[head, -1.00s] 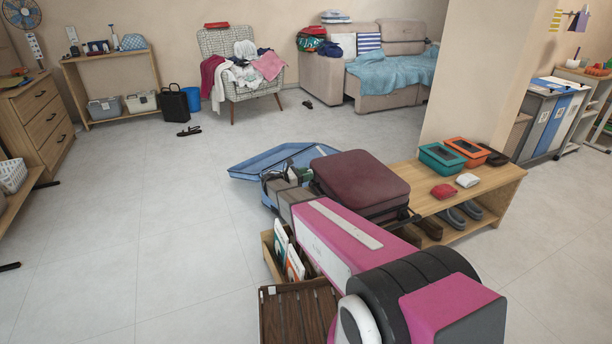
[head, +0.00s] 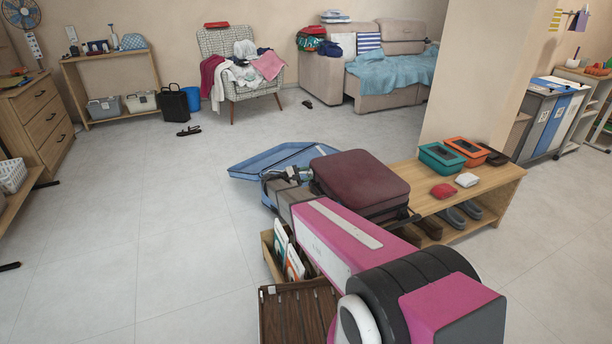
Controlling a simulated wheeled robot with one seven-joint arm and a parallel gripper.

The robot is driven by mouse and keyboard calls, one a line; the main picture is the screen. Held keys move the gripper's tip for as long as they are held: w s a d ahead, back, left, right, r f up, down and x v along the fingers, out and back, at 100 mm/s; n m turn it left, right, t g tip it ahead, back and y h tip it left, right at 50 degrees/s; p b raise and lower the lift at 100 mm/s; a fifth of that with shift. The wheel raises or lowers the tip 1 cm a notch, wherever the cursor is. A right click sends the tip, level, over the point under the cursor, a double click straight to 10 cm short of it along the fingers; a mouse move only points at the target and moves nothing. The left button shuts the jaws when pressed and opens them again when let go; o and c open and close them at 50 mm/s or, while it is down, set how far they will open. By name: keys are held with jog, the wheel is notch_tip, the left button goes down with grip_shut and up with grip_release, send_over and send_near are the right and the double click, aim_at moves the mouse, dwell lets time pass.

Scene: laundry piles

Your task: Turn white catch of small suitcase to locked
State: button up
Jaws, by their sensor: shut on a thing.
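A maroon suitcase (head: 362,184), closed and lying flat, sits on the left end of a low wooden bench. My gripper (head: 287,174) is at the far left side of this suitcase, beyond my pink and white arm. It is small in view and partly hidden by my wrist. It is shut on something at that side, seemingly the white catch. The catch itself cannot be made out, so its turn position cannot be told.
An open blue case or tray (head: 262,162) lies just behind my gripper. The wooden bench (head: 490,199) also carries lidded boxes and small pouches, with shoes below. A wooden crate (head: 268,255) with books stands left of my arm.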

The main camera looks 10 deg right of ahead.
jog(key=m, duration=0.4)
jog(key=shift+s+m, duration=0.1)
jog(key=shift+m, duration=0.2)
jog(key=m, duration=0.4)
jog(key=shift+f, duration=0.15)
jog(key=shift+m, duration=0.3)
jog(key=o, duration=0.9)
jog(key=v, duration=1.1)
